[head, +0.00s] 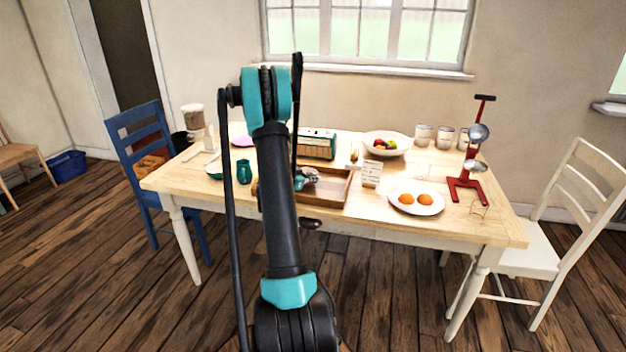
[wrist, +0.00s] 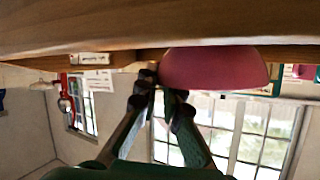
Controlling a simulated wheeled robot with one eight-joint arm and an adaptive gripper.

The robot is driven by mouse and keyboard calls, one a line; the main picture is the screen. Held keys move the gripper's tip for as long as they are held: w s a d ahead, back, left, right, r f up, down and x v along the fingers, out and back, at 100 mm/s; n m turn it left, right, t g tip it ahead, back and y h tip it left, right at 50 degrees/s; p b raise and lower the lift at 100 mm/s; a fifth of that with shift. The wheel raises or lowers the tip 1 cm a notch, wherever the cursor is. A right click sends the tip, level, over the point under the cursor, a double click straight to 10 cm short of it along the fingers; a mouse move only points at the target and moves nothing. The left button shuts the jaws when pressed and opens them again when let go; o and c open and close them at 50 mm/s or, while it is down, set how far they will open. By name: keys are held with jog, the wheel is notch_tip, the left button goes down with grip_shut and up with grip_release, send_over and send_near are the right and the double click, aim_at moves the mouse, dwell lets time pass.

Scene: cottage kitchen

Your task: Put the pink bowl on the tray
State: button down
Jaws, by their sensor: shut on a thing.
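The pink bowl (wrist: 215,68) is close up in the wrist view, which is upside down. My gripper (wrist: 163,82) is shut on the bowl's rim at its left side. The bowl looks upright, its base close to a wooden surface; I cannot tell if it touches. In the head view my gripper (head: 304,179) is over the wooden tray (head: 348,190), near the middle of the table. There the bowl is mostly hidden by my arm and gripper. My arm also covers the tray's left part.
A teal vase (head: 244,173) stands left of the tray, a radio (head: 317,144) behind it. A small white sign (head: 371,174) and a plate with oranges (head: 416,204) are to its right.

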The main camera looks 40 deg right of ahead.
jog(key=c, duration=1.7)
grip_release()
jog(key=shift+f, duration=0.1)
jog(key=v, duration=1.1)
jog(key=shift+s+a, duration=0.1)
jog(key=s+a+f+n+y, duration=0.1)
jog(key=s+a+n+y, duration=0.3)
jog(key=s+a, duration=0.5)
jog(key=s+a+f+n+y, duration=0.1)
jog(key=s+a+n+y, duration=0.4)
jog(key=a, duration=0.8)
jog(key=s+a+f+n+y, duration=0.1)
jog(key=s+a+n+y, duration=0.3)
jog(key=s+a+n, duration=0.4)
jog(key=shift+s+a+f+n+t, duration=0.1)
jog(key=shift+s+a+n+t, duration=0.1)
jog(key=shift+s+a, duration=0.9)
jog(key=shift+s+a+f+n+t, duration=0.1)
jog(key=shift+s+a+t, duration=0.1)
jog(key=shift+s+a, duration=0.85)
jog(key=shift+s+d, duration=0.15)
jog(key=shift+d, duration=0.05)
